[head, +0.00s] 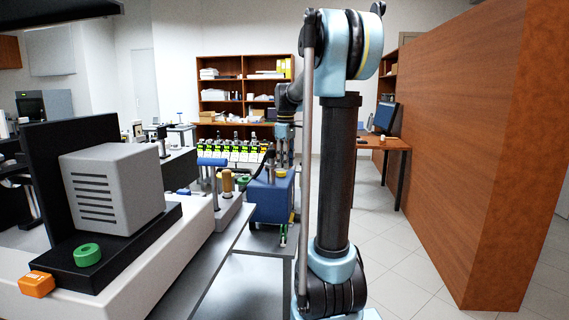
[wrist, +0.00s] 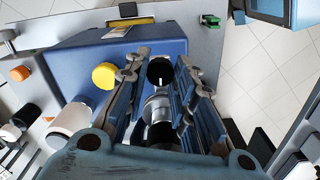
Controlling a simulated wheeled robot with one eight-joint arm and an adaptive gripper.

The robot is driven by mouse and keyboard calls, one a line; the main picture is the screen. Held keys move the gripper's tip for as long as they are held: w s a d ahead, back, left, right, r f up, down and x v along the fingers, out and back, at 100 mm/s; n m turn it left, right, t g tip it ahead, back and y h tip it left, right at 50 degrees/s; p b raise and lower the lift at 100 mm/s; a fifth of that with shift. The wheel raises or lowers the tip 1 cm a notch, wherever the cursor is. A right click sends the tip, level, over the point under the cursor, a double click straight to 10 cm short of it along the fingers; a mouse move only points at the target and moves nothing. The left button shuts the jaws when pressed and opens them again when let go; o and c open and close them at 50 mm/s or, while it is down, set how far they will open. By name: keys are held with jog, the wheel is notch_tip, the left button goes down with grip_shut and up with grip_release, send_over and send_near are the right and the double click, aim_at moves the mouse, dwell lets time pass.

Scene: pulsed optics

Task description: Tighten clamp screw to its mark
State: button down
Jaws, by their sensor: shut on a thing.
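My gripper (wrist: 160,72) points at a blue box (wrist: 85,65) in the wrist view. Its two fingers stand on either side of a dark round knob, which I take to be the clamp screw (wrist: 160,70); it bears a small light mark. A silver and black cylindrical part (wrist: 156,108) lies between the fingers, nearer the camera. The gripper is shut on the screw, though the contact is partly hidden by the fingers. In the head view my gripper (head: 283,160) is over the blue box (head: 268,200), and the screw cannot be made out there.
A yellow knob (wrist: 104,75) is on the blue box, left of my fingers.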

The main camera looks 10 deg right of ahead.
jog(key=shift+w, duration=0.15)
jog(key=c, duration=1.3)
grip_release()
jog(key=shift+c, duration=0.2)
notch_tip(320, 180, up, 12)
